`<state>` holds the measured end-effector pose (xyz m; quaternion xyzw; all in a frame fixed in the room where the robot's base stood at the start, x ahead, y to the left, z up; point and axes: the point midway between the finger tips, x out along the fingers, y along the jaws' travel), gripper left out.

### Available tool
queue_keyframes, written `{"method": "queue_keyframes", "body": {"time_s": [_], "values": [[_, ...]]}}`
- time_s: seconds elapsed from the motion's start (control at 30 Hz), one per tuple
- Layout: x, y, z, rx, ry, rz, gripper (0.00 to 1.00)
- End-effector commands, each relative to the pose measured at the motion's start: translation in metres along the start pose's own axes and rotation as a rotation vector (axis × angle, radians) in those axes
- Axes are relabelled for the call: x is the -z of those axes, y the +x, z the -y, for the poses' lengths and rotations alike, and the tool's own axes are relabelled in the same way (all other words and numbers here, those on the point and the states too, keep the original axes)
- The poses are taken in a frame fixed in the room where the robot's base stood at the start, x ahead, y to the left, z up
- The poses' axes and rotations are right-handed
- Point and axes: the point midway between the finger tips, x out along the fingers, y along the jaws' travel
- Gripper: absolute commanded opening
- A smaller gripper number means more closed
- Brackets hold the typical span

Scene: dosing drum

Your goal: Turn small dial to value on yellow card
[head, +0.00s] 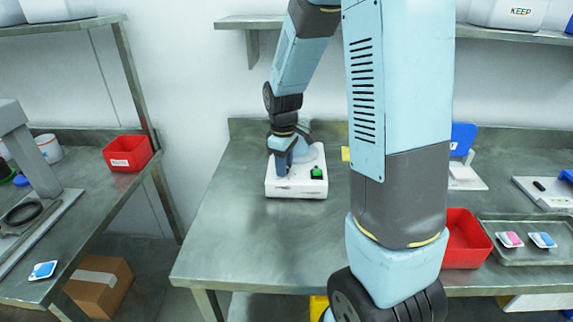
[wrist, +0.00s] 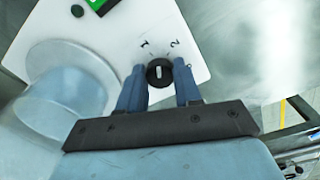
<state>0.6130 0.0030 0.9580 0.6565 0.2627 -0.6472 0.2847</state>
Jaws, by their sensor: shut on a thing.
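The white device (head: 295,188) stands on the steel bench, with a small green display (head: 316,172) on its right side. The small dial (wrist: 158,73) is a black knob with a pale pointer mark, on the device's white top. Numerals 1 and 2 show beside it; other marks are hidden. My gripper (head: 283,166) reaches down over the device; in the wrist view its blue fingers (wrist: 160,84) are shut on the dial from both sides. A yellow card (head: 345,153) is partly hidden behind my arm, its value unreadable.
A translucent round vessel (wrist: 68,85) stands on the device close beside my gripper. A red bin (head: 465,240) and a metal tray (head: 525,256) with small packets lie at the right. The bench left of the device (head: 225,215) is clear.

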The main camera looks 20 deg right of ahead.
Motion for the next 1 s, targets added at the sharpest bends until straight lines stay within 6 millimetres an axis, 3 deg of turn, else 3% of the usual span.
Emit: {"method": "queue_keyframes", "body": {"time_s": [0.5,1.0], "values": [[0.0022,0.0002,0.0027,0.004,0.392,0.014,0.03],[0.0017,0.0002,0.0019,0.003,0.506,0.017,0.03]]}}
